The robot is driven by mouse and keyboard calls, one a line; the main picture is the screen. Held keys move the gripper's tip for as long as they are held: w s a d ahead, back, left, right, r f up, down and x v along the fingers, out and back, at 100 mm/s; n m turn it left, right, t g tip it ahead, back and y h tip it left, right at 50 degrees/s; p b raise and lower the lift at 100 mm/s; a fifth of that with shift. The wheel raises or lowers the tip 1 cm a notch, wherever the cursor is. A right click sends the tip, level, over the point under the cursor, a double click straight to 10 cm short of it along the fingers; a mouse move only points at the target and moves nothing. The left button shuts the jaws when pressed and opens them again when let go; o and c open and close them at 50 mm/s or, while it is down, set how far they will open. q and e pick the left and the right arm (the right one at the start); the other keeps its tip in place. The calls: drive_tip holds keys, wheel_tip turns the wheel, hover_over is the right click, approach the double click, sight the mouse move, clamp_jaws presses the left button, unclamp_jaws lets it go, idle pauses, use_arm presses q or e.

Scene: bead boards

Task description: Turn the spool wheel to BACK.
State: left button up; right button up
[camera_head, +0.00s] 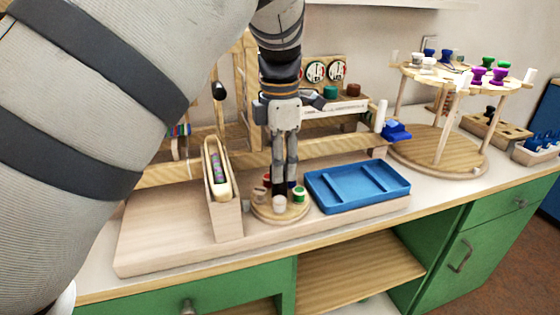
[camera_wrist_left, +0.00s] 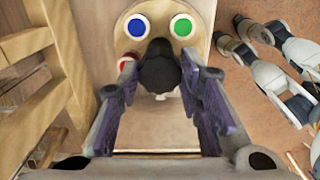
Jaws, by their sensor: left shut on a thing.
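The spool wheel (camera_head: 264,211) is a small round wooden disc on the pale wooden base, with white, green and red spools showing around its rim. In the left wrist view the wheel (camera_wrist_left: 160,16) carries blue and green spools at the top and a red one at the left, partly hidden. My left gripper (camera_head: 284,190) points down over its middle. In the left wrist view its fingers (camera_wrist_left: 160,80) are shut on a dark central knob (camera_wrist_left: 158,62). I cannot make out a BACK mark.
A blue tray (camera_head: 352,204) lies close right of the wheel. An upright wooden holder (camera_head: 228,218) stands close left. A wooden rack (camera_head: 330,150) is behind, and a round tiered stand (camera_head: 480,160) is at the right. Pale jointed parts of my right arm (camera_wrist_left: 285,60) show in the left wrist view.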

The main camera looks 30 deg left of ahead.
use_arm(q)
drive_tip(key=shift+f, duration=0.1)
idle(0.4)
drive_tip(key=o, duration=1.2)
drive_tip(key=shift+c, duration=0.2)
wheel_tip(320, 180, up, 12)
